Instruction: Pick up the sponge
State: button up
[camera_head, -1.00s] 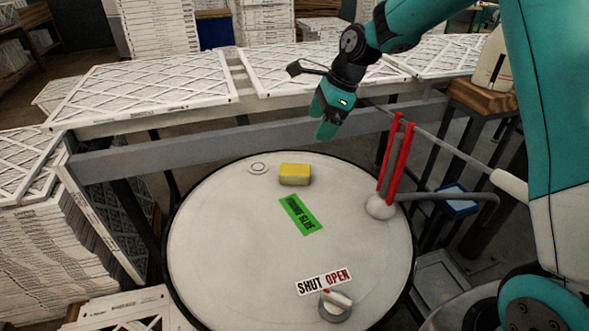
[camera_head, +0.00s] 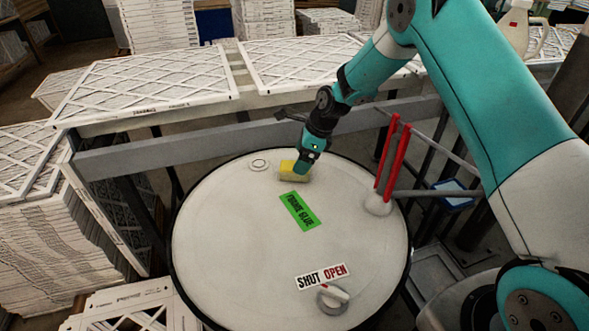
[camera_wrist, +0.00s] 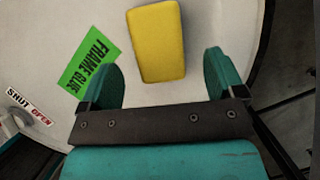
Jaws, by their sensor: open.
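The yellow sponge (camera_head: 288,171) lies on the far part of the white round drum top (camera_head: 240,235). In the head view my gripper (camera_head: 303,172) is right at the sponge and partly covers its right side. In the wrist view the sponge (camera_wrist: 155,43) lies just ahead of my open gripper (camera_wrist: 163,72), its near end close to the line between the two teal fingertips. The fingers are apart and nothing is held. I cannot tell the exact height of the fingertips above the drum top.
Two red upright handles (camera_head: 392,160) stand at the drum's right edge. A green label (camera_head: 300,211) and a small valve (camera_head: 332,298) are on the drum top. A grey rail (camera_head: 240,141) and white boxed filters (camera_head: 150,80) stand behind. The drum's left side is clear.

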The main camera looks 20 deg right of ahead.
jog(key=p+x, duration=0.1)
jog(key=x, duration=0.4)
jog(key=shift+s+p, duration=0.1)
jog(key=shift+p, duration=0.2)
jog(key=shift+r, duration=0.1)
jog(key=c, duration=1.1)
jog(key=shift+o, duration=0.2)
jog(key=shift+r, duration=0.1)
notch_tip(320, 180, up, 28)
jog(key=b, duration=0.3)
jog(key=shift+o, duration=0.9)
jog(key=shift+c, duration=0.2)
